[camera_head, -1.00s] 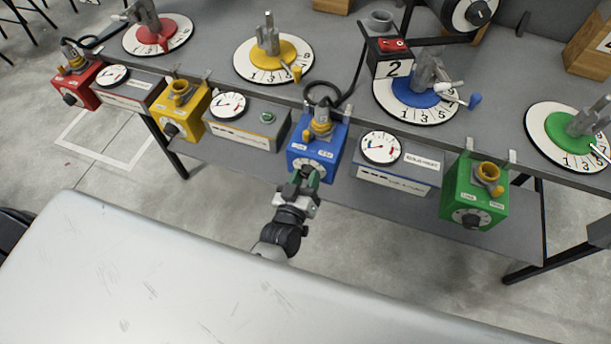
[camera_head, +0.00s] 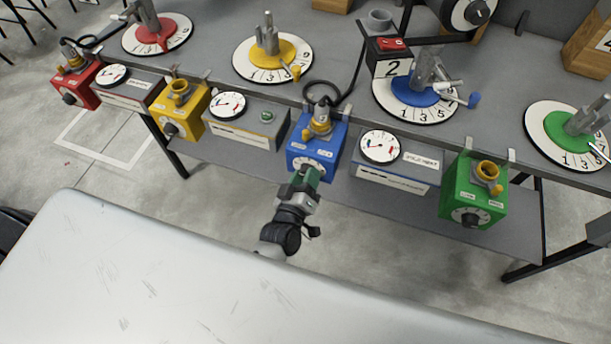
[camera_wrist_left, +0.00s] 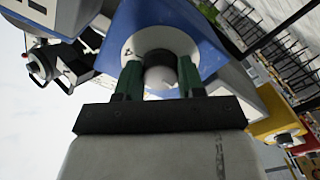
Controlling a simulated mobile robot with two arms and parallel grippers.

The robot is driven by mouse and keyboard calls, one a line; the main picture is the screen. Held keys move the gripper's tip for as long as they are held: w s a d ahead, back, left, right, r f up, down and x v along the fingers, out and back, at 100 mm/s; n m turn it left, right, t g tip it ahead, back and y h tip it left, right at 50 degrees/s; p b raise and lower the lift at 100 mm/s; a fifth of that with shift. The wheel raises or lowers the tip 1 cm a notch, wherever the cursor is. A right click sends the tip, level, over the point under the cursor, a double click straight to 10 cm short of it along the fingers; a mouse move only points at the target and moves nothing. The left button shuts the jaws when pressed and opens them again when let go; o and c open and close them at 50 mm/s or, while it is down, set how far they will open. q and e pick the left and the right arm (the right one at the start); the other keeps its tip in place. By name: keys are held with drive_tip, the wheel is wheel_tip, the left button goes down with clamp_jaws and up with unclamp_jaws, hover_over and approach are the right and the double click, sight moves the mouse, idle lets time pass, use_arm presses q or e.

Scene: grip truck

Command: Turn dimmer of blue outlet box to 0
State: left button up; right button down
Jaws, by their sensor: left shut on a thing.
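The blue outlet box (camera_head: 318,143) hangs at the front edge of the grey table, with a plug and cable on its top. It also shows in the left wrist view (camera_wrist_left: 205,40). On its front is a round white dial with the dimmer knob (camera_wrist_left: 160,72) in the middle. My left gripper (camera_head: 306,172) is at that front face; in the left wrist view its two green fingers (camera_wrist_left: 160,80) stand on either side of the knob and are shut on it. The knob is hidden by the gripper in the head view, and I cannot read its setting. My right gripper is not in view.
Red (camera_head: 76,86), yellow (camera_head: 180,110) and green (camera_head: 474,192) outlet boxes hang along the same edge. Meter boxes with round gauges (camera_head: 380,146) sit between them. A pale surface (camera_head: 200,270) fills the near foreground.

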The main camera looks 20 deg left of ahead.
use_arm(q)
drive_tip(key=o, duration=0.9)
drive_tip(key=shift+s, duration=0.1)
drive_tip(key=s, duration=0.5)
drive_tip(key=s+b, duration=0.1)
drive_tip(key=s, duration=0.4)
drive_tip(key=shift+s+a, duration=0.2)
drive_tip(key=shift+s, duration=0.1)
